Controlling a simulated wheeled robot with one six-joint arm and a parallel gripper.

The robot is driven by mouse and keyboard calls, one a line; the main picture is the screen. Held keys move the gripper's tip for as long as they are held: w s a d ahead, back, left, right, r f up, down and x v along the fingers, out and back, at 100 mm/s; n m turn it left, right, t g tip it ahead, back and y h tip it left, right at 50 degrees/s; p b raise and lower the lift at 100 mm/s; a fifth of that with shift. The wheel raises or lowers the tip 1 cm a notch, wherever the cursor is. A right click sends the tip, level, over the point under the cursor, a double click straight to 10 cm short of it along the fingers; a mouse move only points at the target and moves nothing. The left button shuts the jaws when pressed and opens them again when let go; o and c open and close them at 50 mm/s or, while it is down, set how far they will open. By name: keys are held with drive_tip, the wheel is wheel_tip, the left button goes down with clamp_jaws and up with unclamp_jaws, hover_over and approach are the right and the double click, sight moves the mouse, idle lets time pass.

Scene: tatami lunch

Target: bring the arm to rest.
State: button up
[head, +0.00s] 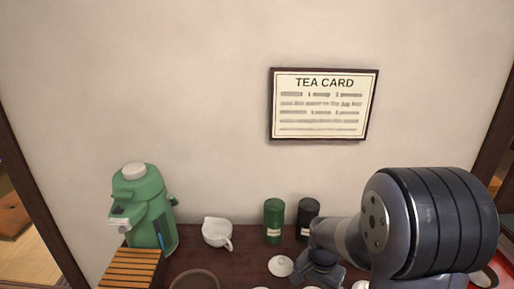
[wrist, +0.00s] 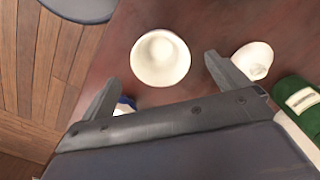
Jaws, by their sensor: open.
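My gripper (wrist: 162,70) shows in the wrist view with its two fingers spread wide apart and nothing held between them. A white round cup or bowl (wrist: 160,50) lies below, in the gap between the fingers, and looks apart from them. A second white piece (wrist: 255,58) is beside the right finger. In the head view my arm reaches in from the right, low over the dark table, and the gripper (head: 318,272) is partly cut off by the bottom edge.
On the table stand a green dispenser (head: 146,205), a white spouted cup (head: 217,232), a green canister (head: 274,222), a black canister (head: 308,212) and a white lid (head: 281,265). A slatted wooden board (head: 132,266) is front left. A tea card (head: 322,104) hangs on the wall.

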wheel_tip(320, 180, down, 2)
drive_tip(key=shift+f, duration=0.1)
wheel_tip(320, 180, up, 6)
drive_tip(key=shift+s+r, duration=0.15)
drive_tip(key=shift+r, duration=0.05)
drive_tip(key=shift+s, duration=0.1)
